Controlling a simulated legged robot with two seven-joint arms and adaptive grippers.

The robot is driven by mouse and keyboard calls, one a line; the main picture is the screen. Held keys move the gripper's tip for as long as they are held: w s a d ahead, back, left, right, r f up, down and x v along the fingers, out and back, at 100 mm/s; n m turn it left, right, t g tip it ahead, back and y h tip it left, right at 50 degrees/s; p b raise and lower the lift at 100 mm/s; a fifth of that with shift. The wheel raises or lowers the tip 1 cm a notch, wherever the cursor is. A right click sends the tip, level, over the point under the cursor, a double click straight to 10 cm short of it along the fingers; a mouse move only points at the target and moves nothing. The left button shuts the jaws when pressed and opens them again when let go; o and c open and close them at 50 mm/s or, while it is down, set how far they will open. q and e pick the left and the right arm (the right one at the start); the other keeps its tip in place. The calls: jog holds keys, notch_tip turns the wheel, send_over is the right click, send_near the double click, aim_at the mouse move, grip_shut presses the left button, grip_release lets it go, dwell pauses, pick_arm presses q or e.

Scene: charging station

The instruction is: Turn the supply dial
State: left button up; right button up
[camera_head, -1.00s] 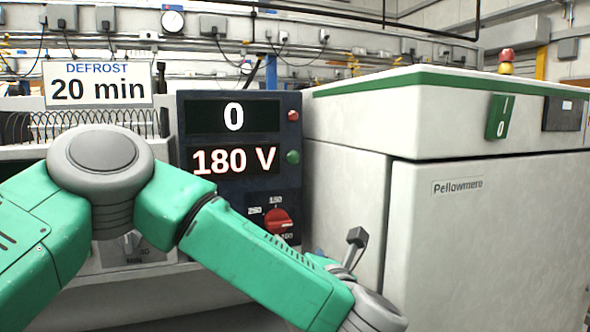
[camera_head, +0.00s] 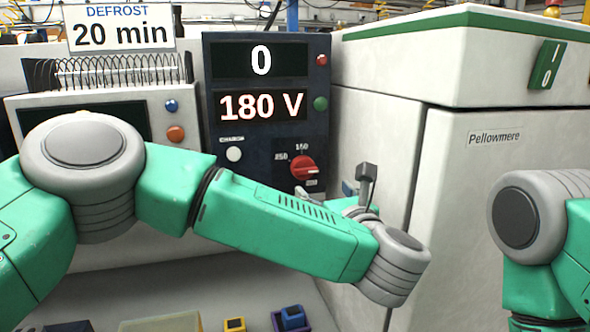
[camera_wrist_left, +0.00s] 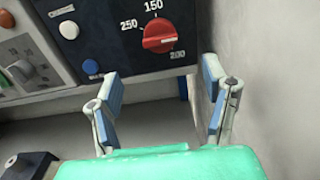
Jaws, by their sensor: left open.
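The red supply dial (camera_head: 304,168) sits low on the dark panel (camera_head: 265,136), under displays reading 0 and 180 V. It also shows in the left wrist view (camera_wrist_left: 158,36), with marks 250, 150 and 200 around it; its light line seems to lie on the side toward 200. My left gripper (camera_wrist_left: 160,82) is open and empty, its two blue-padded fingers apart, below and in front of the dial without touching it. In the head view that gripper (camera_head: 352,190) is mostly hidden behind my left wrist. My right arm shows at the right edge; its gripper is out of view.
A white Pellowmere cabinet (camera_head: 505,190) stands right of the panel, close beside the left gripper. A defrost unit (camera_head: 30,105) with buttons is at the left. Small coloured blocks, including a blue one (camera_head: 292,317), lie at the bottom.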

aim_at(307, 172)
pick_arm(q)
jog(key=p+x, duration=0.2)
jog(key=x, duration=0.8)
jog(key=shift+w+a, duration=0.2)
jog(key=shift+w, duration=0.5)
jog(key=shift+d, duration=0.15)
jog(key=c, duration=0.9)
jog(key=shift+c, duration=1.3)
